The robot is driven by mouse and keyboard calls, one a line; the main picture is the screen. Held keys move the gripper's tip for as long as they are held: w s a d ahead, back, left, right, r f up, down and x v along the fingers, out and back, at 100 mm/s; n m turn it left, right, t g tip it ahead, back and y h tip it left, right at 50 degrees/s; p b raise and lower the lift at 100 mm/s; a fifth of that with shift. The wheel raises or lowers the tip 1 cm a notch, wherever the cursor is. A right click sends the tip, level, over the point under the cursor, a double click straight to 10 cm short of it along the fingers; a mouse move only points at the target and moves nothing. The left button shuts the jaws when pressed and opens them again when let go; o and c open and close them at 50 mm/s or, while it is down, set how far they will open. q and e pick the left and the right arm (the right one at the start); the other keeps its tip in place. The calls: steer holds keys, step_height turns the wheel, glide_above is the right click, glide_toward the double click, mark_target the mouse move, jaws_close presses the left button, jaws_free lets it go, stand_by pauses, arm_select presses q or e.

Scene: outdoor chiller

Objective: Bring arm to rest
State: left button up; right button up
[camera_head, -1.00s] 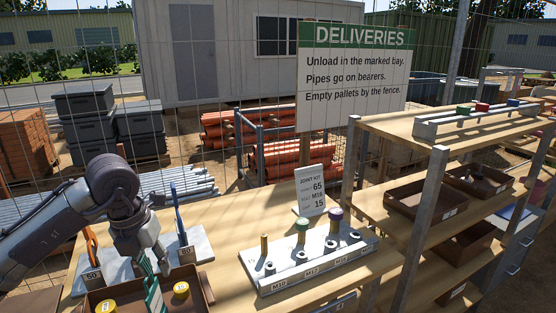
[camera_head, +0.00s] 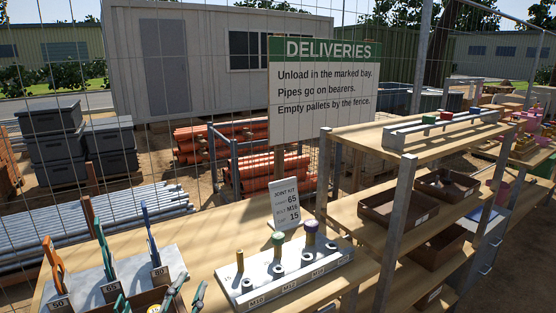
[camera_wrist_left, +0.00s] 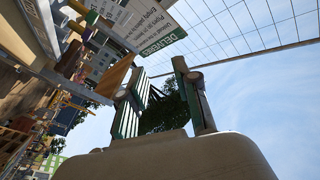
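My left gripper (camera_head: 186,294) shows only its two dark green fingertips at the bottom edge of the head view, over the tray. They stand apart with nothing between them. In the left wrist view my left gripper (camera_wrist_left: 160,72) is open and empty, its fingers against sky and foliage. The rest of the left arm is out of the head view. My right gripper is in neither view.
On the wooden bench, a grey rack (camera_head: 180,262) holds orange, green and blue-handled tools. A brown tray (camera_head: 143,298) is cut off below. A grey block (camera_head: 262,291) holds upright pegs before the joint kit card (camera_head: 286,204). Shelves (camera_head: 365,133) stand right.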

arm_select(q)
steer(key=s+a+f+n+g+y, duration=0.25)
steer(key=s+f+g, duration=0.2)
steer(key=f, duration=0.35)
steer(key=s+a+f+n+g+y, duration=0.1)
steer(key=s+a+f+n+g, duration=0.25)
steer(key=f, duration=0.55)
steer(key=s+d+f+g, duration=0.1)
steer(key=s+f+g, duration=0.3)
steer(key=s, duration=0.4)
steer(key=s+d+f+g, duration=0.1)
steer(key=s+f+g, duration=0.25)
steer(key=s, duration=0.45)
steer(key=s+f+g, duration=0.1)
steer(key=s+f, duration=0.1)
steer(key=f, duration=1.3)
steer(key=s+f+g, duration=0.1)
steer(key=s+f, duration=0.1)
steer(key=f, duration=1.3)
steer(key=s+a+f, duration=0.3)
steer(key=s+f, duration=1)
steer(key=s, duration=0.2)
steer(key=shift+f+m+g+h, duration=0.2)
steer(key=shift+m+g+h, duration=0.15)
steer(key=shift+g, duration=0.1)
